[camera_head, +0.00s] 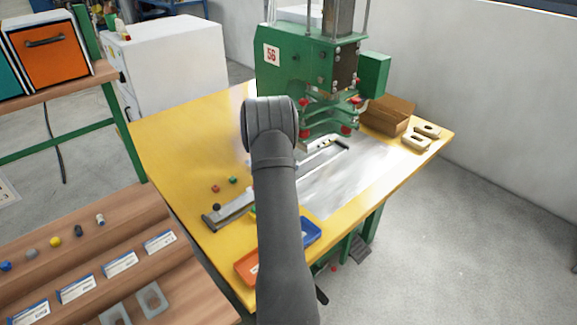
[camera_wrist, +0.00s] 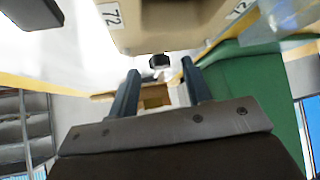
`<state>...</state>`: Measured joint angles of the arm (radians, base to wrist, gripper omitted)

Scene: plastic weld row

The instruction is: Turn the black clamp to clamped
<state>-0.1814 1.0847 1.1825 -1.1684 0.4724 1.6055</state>
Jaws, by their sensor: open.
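A small black part (camera_wrist: 159,61), which may be the black clamp, shows in the wrist view just beyond and between my fingertips. I cannot tell whether it is turned to clamped or whether a finger touches it. My gripper (camera_wrist: 160,72) is open, its two dark fingers apart with nothing held between them. In the head view my own arm hides the gripper and the spot in front of it. A small black piece (camera_head: 216,207) lies by the left end of the metal rail (camera_head: 236,205); I cannot tell if it is the clamp.
A green press (camera_head: 285,62) with red knobs stands at the back of the yellow table (camera_head: 175,150). A cardboard box (camera_head: 388,115) is right of it. Orange (camera_head: 246,266) and blue (camera_head: 312,234) trays sit at the front. A beige block (camera_wrist: 165,25) crosses the wrist view's top.

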